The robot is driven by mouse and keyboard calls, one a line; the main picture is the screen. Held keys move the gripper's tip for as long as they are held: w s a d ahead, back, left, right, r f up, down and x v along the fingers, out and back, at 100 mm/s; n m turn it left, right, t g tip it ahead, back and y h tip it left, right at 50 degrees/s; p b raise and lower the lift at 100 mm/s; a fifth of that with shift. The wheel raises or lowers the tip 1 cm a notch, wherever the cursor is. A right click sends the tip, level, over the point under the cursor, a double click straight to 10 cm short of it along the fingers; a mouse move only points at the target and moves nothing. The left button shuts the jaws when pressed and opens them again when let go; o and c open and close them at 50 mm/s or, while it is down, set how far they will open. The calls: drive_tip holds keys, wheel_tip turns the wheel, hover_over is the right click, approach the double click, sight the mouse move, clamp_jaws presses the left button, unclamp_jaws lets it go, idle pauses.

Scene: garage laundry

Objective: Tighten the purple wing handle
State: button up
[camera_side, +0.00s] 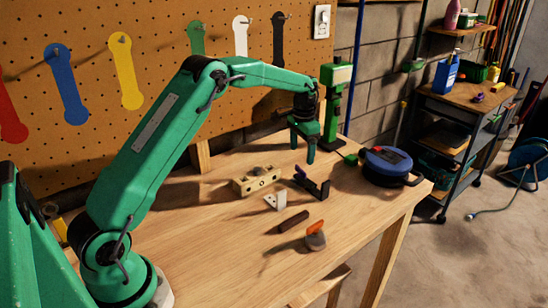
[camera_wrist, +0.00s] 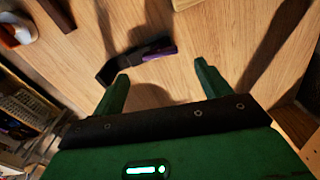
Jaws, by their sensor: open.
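The purple wing handle (camera_side: 301,173) sits on a dark bracket (camera_side: 318,188) standing on the wooden workbench. In the wrist view the purple handle (camera_wrist: 158,50) lies just beyond my fingertips, roughly centred between them, with the dark bracket (camera_wrist: 115,66) running to its left. My gripper (camera_side: 302,152) is above and slightly behind the bracket in the side view, fingers pointing down. In the wrist view my gripper (camera_wrist: 162,71) has its two green fingers wide apart with nothing between them. It appears apart from the handle. The handle's exact angle is hard to tell.
A wooden block with holes (camera_side: 256,181), a small white bracket (camera_side: 276,201), a dark bar (camera_side: 293,221) and an orange-topped grey tool (camera_side: 316,238) lie nearby. A blue round device (camera_side: 386,160) stands right. A green stand (camera_side: 335,92) rises behind. The bench's front left is clear.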

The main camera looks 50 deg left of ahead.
drive_tip(key=shift+r, duration=1.15)
drive_tip(key=c, duration=0.9)
drive_tip(key=shift+n, duration=0.3)
drive_tip(key=shift+c, duration=0.6)
drive_tip(key=n, duration=0.4)
drive_tip(key=shift+f, duration=0.15)
drive_tip(key=n, duration=0.8)
drive_tip(key=shift+f, duration=0.15)
drive_tip(key=n, duration=0.5)
drive_tip(key=shift+f, duration=0.1)
drive_tip(key=shift+f, duration=0.1)
